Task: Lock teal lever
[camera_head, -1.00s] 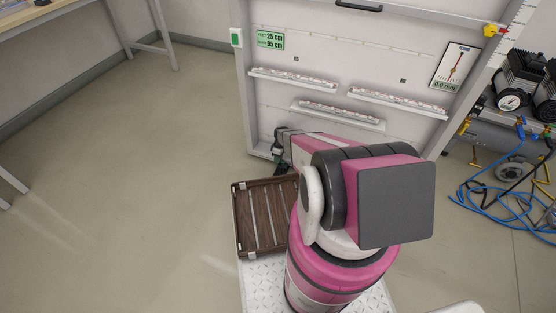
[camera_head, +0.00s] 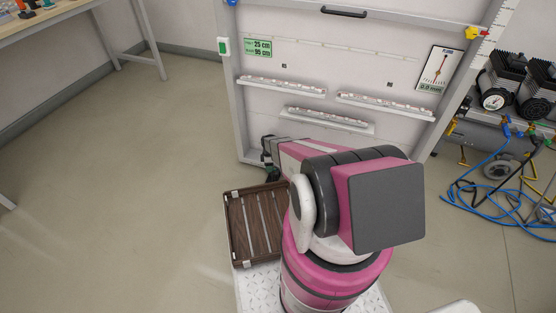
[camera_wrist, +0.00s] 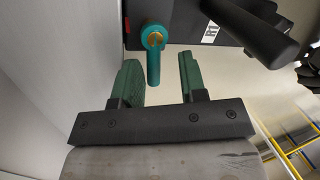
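The teal lever (camera_wrist: 154,62) shows in the wrist view, hanging down from a round teal hub with a brass-coloured centre, on the edge of a dark block (camera_wrist: 185,22). My gripper (camera_wrist: 158,72) has two green fingers spread apart, one on each side of the lever. The lever's lower end reaches into the gap between them, and I see space on both sides of it. In the head view my gripper (camera_head: 270,160) is small and dark, low by the left post of the lightbox frame; the lever cannot be made out there.
A black bar handle (camera_wrist: 250,30) sticks out right of the lever in the wrist view. In the head view, the lightbox panel (camera_head: 300,60) stands ahead, a brown slatted crate (camera_head: 229,225) is on the left, and a compressor with blue hoses (camera_head: 490,200) is on the right.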

